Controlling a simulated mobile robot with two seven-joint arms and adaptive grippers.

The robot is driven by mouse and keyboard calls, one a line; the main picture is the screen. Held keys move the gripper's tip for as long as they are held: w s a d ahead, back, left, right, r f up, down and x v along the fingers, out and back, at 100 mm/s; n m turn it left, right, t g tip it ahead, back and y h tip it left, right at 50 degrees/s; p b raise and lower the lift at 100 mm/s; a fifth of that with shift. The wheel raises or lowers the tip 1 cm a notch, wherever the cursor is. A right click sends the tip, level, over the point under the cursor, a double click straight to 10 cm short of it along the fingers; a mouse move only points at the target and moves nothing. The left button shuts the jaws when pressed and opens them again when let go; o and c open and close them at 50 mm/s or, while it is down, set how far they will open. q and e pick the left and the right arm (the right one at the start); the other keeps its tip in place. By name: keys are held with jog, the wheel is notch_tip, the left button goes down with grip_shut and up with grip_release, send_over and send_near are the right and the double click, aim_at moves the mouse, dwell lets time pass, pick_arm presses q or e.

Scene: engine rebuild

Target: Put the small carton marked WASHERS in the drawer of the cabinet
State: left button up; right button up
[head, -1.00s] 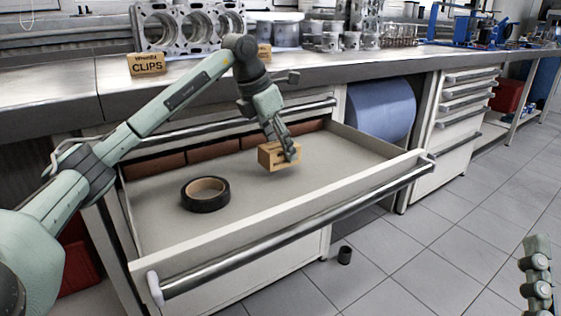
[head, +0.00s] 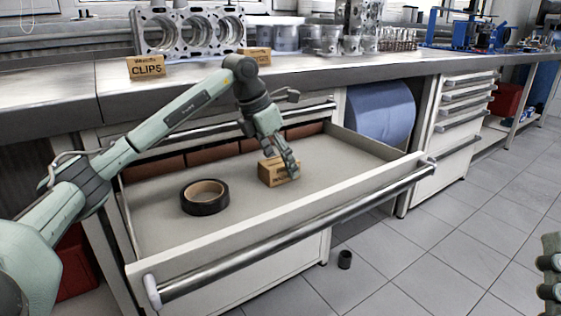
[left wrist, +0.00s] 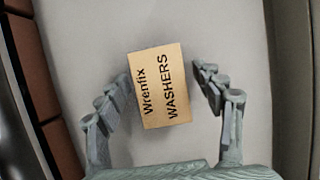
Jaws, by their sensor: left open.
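In the left wrist view the gripper (left wrist: 163,80) is open, with a finger on each side of the carton. A gap shows at the right finger; the left fingertip is very close to the carton. Only part of my right gripper (head: 550,272) shows at the lower right edge.
A roll of black tape (head: 205,197) lies in the drawer, left of the carton. Reddish-brown blocks (head: 208,155) line the drawer's back. A CLIPS carton (head: 147,67) and engine parts stand on the bench. A small black cylinder (head: 345,259) is on the floor. The drawer's right side is clear.

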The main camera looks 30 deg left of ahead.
pick_arm(q)
jog(key=shift+s+a+r, duration=0.1)
jog(key=shift+r, duration=0.4)
jog(key=p+v, duration=0.2)
jog(key=v, duration=0.9)
jog(key=shift+s, duration=0.2)
pick_arm(e)
jog(key=f+g, duration=0.1)
jog(key=w+a+f+g, duration=0.1)
jog(key=w+f+g, duration=0.1)
jog(key=f+g, duration=0.1)
jog(key=shift+a, duration=0.35)
pick_arm(q)
jog(key=shift+c, duration=0.6)
